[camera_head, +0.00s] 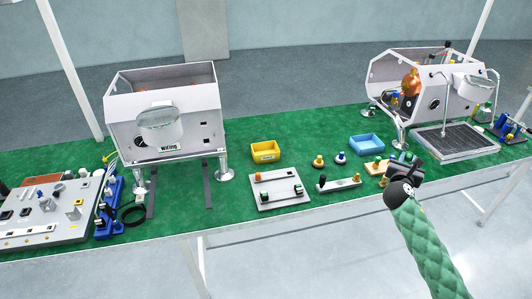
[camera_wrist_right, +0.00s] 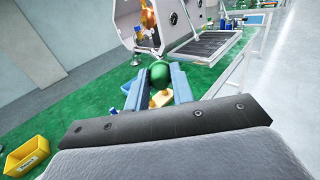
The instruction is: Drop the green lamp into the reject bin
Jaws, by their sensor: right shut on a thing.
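My right gripper (camera_head: 405,166) is at the front edge of the green table, right of the middle in the head view. In the right wrist view its two blue-grey fingers (camera_wrist_right: 157,84) are shut on a round green lamp (camera_wrist_right: 158,73). A blue bin (camera_head: 367,147) stands closer, behind and left of the gripper. I cannot read which is the reject bin. My left gripper is out of view.
An open machine housing (camera_head: 424,75) with a drip tray (camera_head: 455,140) is at right; another housing (camera_head: 185,110) is at left.

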